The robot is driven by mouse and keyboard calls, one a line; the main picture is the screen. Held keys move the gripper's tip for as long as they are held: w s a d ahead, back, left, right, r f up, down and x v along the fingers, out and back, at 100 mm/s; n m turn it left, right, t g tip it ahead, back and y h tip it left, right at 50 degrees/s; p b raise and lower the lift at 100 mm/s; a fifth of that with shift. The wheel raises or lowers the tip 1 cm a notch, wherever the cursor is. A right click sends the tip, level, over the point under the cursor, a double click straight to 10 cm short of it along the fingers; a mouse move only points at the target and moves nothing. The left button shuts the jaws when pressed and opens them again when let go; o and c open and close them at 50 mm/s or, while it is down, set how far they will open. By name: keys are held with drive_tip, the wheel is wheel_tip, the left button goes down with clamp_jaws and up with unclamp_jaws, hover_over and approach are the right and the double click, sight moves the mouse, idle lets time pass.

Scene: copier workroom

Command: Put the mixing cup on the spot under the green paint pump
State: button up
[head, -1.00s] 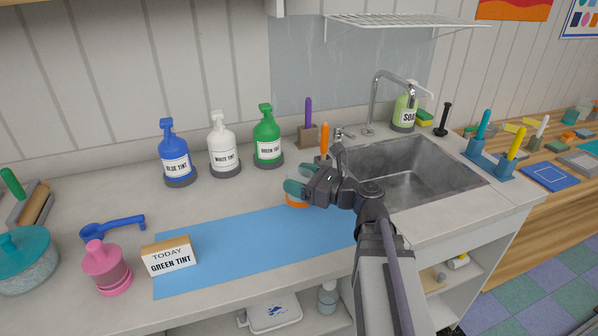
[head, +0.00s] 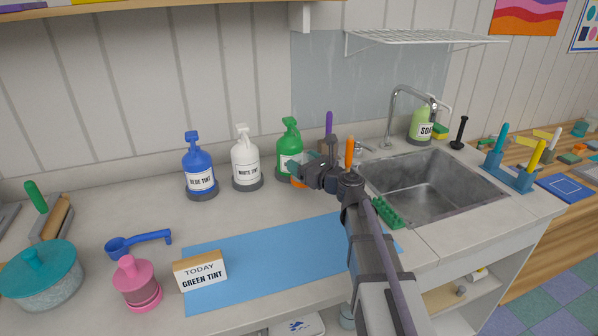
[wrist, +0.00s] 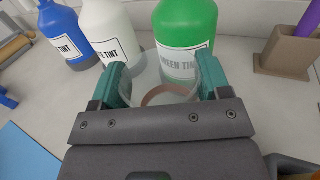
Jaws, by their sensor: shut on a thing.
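The green paint pump (head: 289,140), labelled green tint, stands on the counter against the back wall. It also shows in the wrist view (wrist: 187,30). My gripper (head: 303,170) is just in front and to the right of it. Its teal fingers are shut on the mixing cup (head: 298,183), of which only a small orange part shows in the head view. In the wrist view a pale rim and brownish band of the cup (wrist: 165,94) show between the fingers (wrist: 165,85), close in front of the bottle. The spot under the pump is hidden by my gripper and the cup.
A white pump (head: 245,160) and a blue pump (head: 198,168) stand to the left. A wooden block with a purple-handled tool (head: 329,124) is close on the right, before the sink (head: 430,185). The blue mat (head: 270,265) is mostly clear.

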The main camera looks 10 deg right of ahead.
drive_tip(key=shift+w+a, duration=0.15)
drive_tip(key=shift+w, duration=0.15)
drive_tip(key=f+b, duration=0.2)
drive_tip(key=w+f+b, duration=0.1)
drive_tip(key=f+b, duration=0.1)
drive_tip(key=shift+a, duration=0.35)
drive_tip(key=shift+r, duration=0.25)
drive_tip(key=shift+f, duration=0.15)
drive_tip(key=o, duration=1)
drive_tip(key=shift+s+d+r+p, duration=0.15)
drive_tip(key=shift+s+r+p, duration=0.05)
drive_tip(key=shift+s+p, duration=0.1)
drive_tip(key=v, duration=1.1)
drive_tip(key=shift+s+d, duration=0.2)
